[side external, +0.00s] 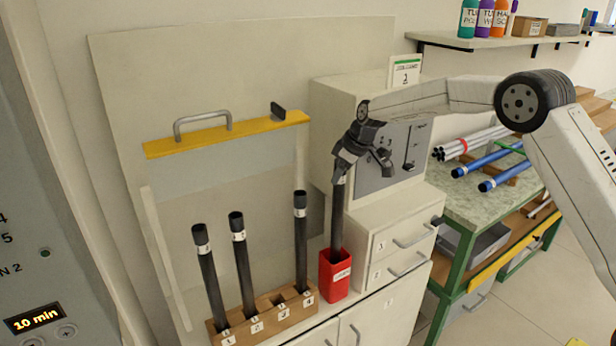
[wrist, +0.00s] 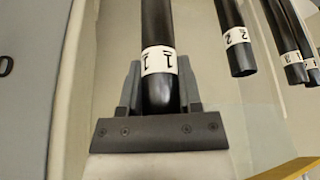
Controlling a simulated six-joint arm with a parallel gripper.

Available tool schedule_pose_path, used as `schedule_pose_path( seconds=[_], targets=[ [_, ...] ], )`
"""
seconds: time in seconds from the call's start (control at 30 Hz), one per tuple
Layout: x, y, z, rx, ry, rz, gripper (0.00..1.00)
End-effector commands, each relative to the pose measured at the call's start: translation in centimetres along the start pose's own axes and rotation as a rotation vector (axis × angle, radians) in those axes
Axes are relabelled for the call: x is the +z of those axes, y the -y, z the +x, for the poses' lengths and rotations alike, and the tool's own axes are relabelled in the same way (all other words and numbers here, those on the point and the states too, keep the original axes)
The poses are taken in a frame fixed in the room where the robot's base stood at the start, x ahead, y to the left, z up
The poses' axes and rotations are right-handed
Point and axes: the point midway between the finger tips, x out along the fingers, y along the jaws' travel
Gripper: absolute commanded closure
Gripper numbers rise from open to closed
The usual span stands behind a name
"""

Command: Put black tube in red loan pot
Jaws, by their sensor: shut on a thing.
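My gripper (side external: 345,168) is shut on the upper end of a black tube (side external: 338,215), which stands nearly upright below it. The tube's lower end appears to be inside the mouth of the red pot (side external: 335,277), which hides it; I cannot tell how deep it sits. In the wrist view my gripper (wrist: 160,85) has its fingers on either side of the held black tube (wrist: 157,25), near its white-banded end. The pot is not visible there.
A wooden block (side external: 243,325) left of the pot holds three more black tubes; its slot 3 looks empty. Drawers (side external: 405,235) stand close at right. A yellow bar with a handle (side external: 228,134) is on the raised panel behind. Blue tubes (side external: 490,160) lie on the green-framed bench.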

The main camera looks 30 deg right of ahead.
Motion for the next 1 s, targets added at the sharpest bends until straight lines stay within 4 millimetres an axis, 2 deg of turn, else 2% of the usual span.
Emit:
schedule_pose_path(
  seconds=[0.37, 0.87, 0.9, 1.0],
  targets=[
    [1.7, 0.0, 3.9, -0.001, 0.002, 0.001, 1.00],
    [1.9, 0.0, 4.5, 0.000, 0.000, 0.001, 1.00],
    [1.9, 0.0, 4.5, 0.000, 0.000, 0.001, 0.46],
    [1.9, 0.0, 4.5, 0.000, 0.001, 0.001, 0.20]
  ],
)
